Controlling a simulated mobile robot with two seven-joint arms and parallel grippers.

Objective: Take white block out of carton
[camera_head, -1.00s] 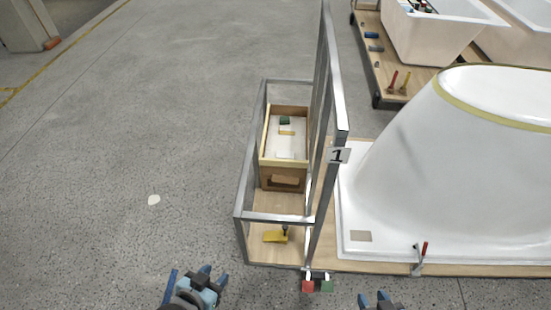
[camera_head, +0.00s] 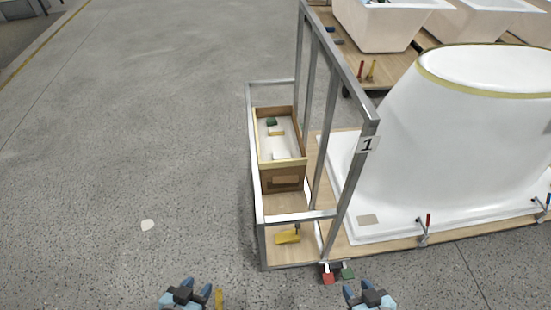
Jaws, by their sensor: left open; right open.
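The carton (camera_head: 282,183) is a brown open-topped box standing on the wooden board inside a grey metal frame, near the middle of the view. Inside it a white block (camera_head: 282,155) lies near the front end, on a pale bottom. A dark green item (camera_head: 271,122) and a yellowish item (camera_head: 276,133) lie further back in the carton. My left gripper (camera_head: 197,290) is open and empty at the bottom edge, over the floor. My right gripper (camera_head: 363,290) is open and empty at the bottom edge, right of the frame's front corner. Both are well short of the carton.
Metal frame (camera_head: 296,216) bars surround the carton, with tall posts on its right. A yellow tool (camera_head: 288,238) lies on the board in front. Red and green pieces (camera_head: 328,274) sit at the front edge. A large white tub shell (camera_head: 440,150) stands right.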

